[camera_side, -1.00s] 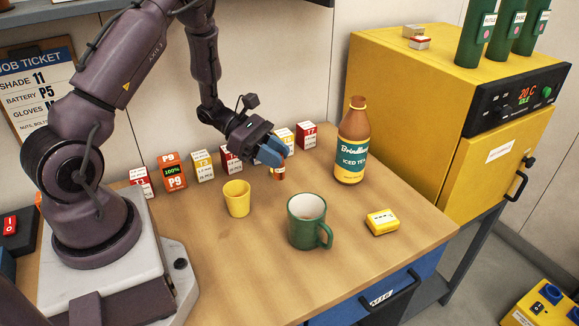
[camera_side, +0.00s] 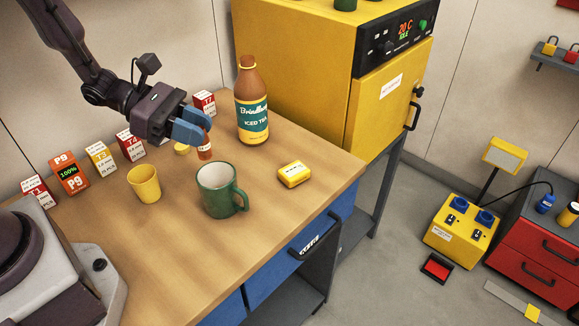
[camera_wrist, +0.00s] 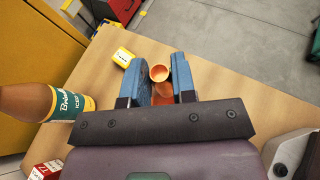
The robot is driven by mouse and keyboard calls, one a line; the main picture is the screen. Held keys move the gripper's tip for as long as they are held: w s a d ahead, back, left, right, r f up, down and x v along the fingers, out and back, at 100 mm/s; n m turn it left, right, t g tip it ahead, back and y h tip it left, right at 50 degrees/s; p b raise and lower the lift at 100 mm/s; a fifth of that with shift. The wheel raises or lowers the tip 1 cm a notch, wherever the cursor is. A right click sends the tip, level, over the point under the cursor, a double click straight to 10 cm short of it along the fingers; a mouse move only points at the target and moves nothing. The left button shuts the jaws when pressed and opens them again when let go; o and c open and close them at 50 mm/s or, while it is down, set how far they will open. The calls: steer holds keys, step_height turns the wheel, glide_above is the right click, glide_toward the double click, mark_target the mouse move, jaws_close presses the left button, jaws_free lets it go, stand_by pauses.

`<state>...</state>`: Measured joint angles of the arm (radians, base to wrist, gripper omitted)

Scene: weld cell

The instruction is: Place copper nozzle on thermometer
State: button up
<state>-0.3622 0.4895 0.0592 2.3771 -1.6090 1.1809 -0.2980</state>
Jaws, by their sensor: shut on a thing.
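A small copper-orange cylinder with a pale band (camera_side: 204,148), apparently the copper nozzle, is held upright between the blue fingers of my gripper (camera_side: 193,129). The wrist view shows its round pale end (camera_wrist: 160,73) between the fingers (camera_wrist: 162,85). My gripper is shut on it, left of the iced tea bottle and behind the green mug. Any gap between it and the table is hard to judge. A small yellow box with a white face and dark marks (camera_side: 293,174), apparently the thermometer, lies on the table to the right; it also shows in the wrist view (camera_wrist: 123,57).
The green mug (camera_side: 221,190) stands left of the yellow box, the yellow cup (camera_side: 145,184) further left. The bottle (camera_side: 252,105) stands behind them. A low yellow round item (camera_side: 182,148) sits beside the held piece. Labelled boxes (camera_side: 131,145) line the wall. The front table is clear.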

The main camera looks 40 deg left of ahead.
steer(key=w+d+n+t, duration=0.1)
steer(key=w+d, duration=0.2)
steer(key=d, duration=0.1)
steer(key=n+t+y, duration=0.1)
steer(key=n+y, duration=0.1)
glide_above(290, 170)
step_height(290, 170, down, 10)
steer(key=shift+r, duration=0.15)
steer(key=shift+w+f, duration=0.15)
steer(key=shift+f, duration=1.45)
steer(key=o, duration=0.9)
steer(key=shift+f, duration=0.1)
